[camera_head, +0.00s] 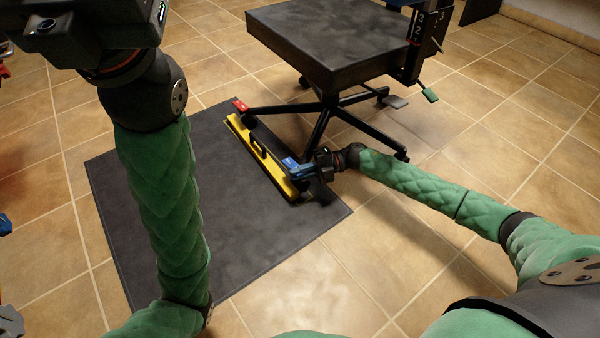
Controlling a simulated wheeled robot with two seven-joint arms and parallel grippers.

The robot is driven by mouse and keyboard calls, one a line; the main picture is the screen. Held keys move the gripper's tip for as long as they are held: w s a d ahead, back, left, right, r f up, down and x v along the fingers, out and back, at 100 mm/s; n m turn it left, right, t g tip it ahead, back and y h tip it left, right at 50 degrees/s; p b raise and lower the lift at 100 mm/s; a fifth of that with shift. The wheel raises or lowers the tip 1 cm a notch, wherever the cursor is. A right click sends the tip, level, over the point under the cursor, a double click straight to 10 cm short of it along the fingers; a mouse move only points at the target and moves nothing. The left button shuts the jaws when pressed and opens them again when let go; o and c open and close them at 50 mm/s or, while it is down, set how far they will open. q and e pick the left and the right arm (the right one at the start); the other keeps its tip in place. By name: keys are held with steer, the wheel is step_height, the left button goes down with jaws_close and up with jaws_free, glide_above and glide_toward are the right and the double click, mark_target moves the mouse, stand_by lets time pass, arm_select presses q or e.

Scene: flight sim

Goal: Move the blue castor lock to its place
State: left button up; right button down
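The blue castor lock (292,166) is a small blue block with a pale mark on top. It is at the near right end of a yellow bar (249,148), close to the chair's near castors. My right gripper (311,166) is right at the blue lock, reaching in from the right. Its fingers are too small and dark to show whether they are closed on it. A red castor lock (240,104) is at the bar's far left end by another chair leg. My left arm rises at the left; its hand is at the top left edge, fingers not visible.
The chair has a dark square seat (335,45) and a black star-shaped base (322,112) with several legs. A dark mat (150,220) lies under the yellow bar. Tiled floor is free at the front.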

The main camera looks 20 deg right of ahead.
steer(key=shift+f+n+p, duration=0.25)
steer(key=shift+n+p, duration=0.05)
steer(key=shift+n, duration=0.2)
steer(key=shift+s+f+n+y, duration=0.1)
steer(key=shift+f+n+y, duration=0.05)
steer(key=shift+n+y, duration=0.2)
steer(key=shift+f+n, duration=0.3)
steer(key=shift+n, duration=0.55)
steer(key=shift+f+n+y, duration=0.2)
steer(key=shift+n+y, duration=0.05)
steer(key=shift+n, duration=0.45)
steer(key=c, duration=1.5)
jaws_free()
